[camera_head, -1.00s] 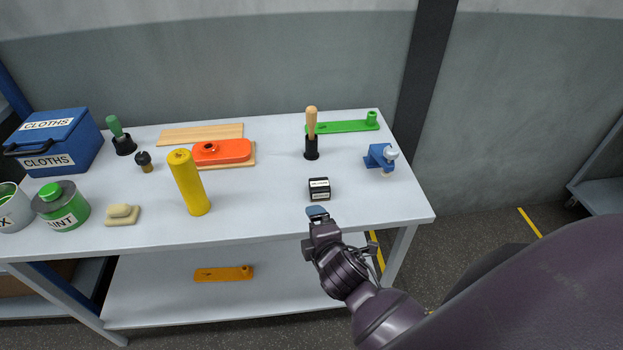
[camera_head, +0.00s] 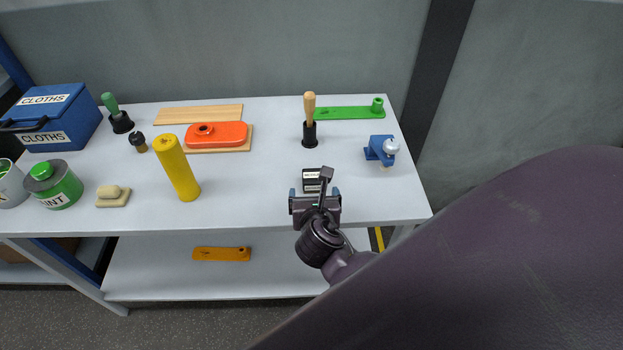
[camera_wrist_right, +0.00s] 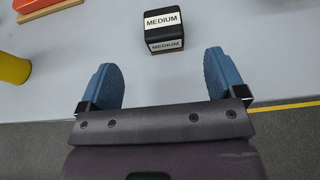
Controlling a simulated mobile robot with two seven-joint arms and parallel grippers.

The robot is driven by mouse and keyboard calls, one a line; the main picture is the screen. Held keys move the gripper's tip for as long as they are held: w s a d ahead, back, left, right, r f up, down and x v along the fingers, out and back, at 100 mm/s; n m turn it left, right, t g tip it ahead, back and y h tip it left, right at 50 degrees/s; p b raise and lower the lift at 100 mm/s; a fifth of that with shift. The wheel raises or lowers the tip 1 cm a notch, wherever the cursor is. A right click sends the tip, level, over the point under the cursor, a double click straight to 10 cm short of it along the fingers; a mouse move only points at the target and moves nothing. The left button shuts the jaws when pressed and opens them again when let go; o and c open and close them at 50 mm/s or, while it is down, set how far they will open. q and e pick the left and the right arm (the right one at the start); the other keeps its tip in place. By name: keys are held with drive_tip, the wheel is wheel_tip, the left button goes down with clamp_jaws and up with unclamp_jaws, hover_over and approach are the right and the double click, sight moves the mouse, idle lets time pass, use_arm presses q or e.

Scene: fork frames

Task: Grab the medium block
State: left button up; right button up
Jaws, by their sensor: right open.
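The medium block is a small black cube with white labels reading MEDIUM (camera_wrist_right: 164,30), standing on the table near its front edge. In the head view the block (camera_head: 312,177) is partly hidden behind my right gripper (camera_head: 314,192). In the right wrist view my right gripper (camera_wrist_right: 164,80) is open and empty, with its two blue fingertips apart. The block lies beyond the fingertips, roughly centred between them and not touching either. My left gripper is not in view.
The white table (camera_head: 250,190) also holds a yellow cylinder (camera_head: 177,168), a wooden-handled tool (camera_head: 310,120), a blue clamp-like piece (camera_head: 380,149), a green bar (camera_head: 345,113) and an orange piece (camera_head: 217,134). Table around the block is clear.

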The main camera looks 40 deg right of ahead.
sight(313, 177)
drive_tip(key=x, duration=0.4)
drive_tip(key=shift+w+d+f, duration=0.1)
drive_tip(key=shift+d+f, duration=0.05)
drive_tip(key=shift+x, duration=0.8)
drive_tip(key=b+x, duration=0.1)
drive_tip(key=x, duration=0.4)
drive_tip(key=shift+f, duration=0.15)
drive_tip(key=c, duration=1)
drive_tip(key=shift+c, duration=0.2)
